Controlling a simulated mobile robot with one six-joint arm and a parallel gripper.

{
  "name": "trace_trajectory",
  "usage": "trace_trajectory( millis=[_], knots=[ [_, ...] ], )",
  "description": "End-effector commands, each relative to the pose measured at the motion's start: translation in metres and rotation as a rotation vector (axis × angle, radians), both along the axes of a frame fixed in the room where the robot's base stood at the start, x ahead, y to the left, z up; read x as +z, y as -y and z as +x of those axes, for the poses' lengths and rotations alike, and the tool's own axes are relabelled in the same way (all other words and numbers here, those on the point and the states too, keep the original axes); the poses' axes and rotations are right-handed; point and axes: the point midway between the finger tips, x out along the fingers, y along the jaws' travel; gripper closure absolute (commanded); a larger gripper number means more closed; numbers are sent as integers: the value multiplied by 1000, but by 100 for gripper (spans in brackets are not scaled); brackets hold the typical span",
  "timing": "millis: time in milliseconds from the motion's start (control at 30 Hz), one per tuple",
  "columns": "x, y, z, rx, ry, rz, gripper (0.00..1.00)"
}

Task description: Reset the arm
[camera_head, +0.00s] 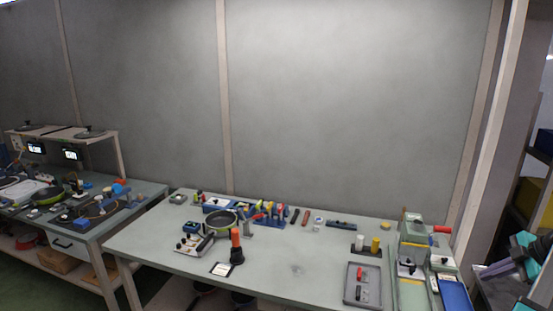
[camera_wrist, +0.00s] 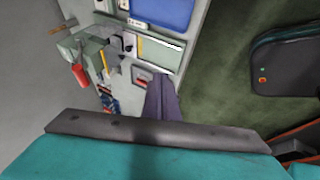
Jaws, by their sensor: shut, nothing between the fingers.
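My gripper (camera_wrist: 161,82) shows in the wrist view as dark grey-purple fingers pressed together and empty, above a dark bar and a teal body. In the head view my gripper (camera_head: 483,272) is at the right edge, beside the workbench's right end, with teal and dark parts of my arm behind it. It appears to hold nothing. Its exact height above the bench or floor cannot be told.
The long workbench (camera_head: 300,270) carries a pan (camera_head: 221,222), a grey tray (camera_head: 353,292), a red-handled machine (camera_head: 414,229) and a blue tray (camera_head: 455,294). A dark shelf (camera_head: 541,155) stands at the right. The wrist view shows green floor (camera_wrist: 222,85) beside the bench.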

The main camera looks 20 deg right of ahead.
Motion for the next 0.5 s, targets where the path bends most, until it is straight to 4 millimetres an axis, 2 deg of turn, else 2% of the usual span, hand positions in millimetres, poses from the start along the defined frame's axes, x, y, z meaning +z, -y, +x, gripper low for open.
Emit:
trace_trajectory(
  millis=[267, 500],
  knots=[
    [-10, -10, 14, -18, -18, 26, 100],
    [-26, -26, 36, -50, -49, 63, 100]
  ],
)
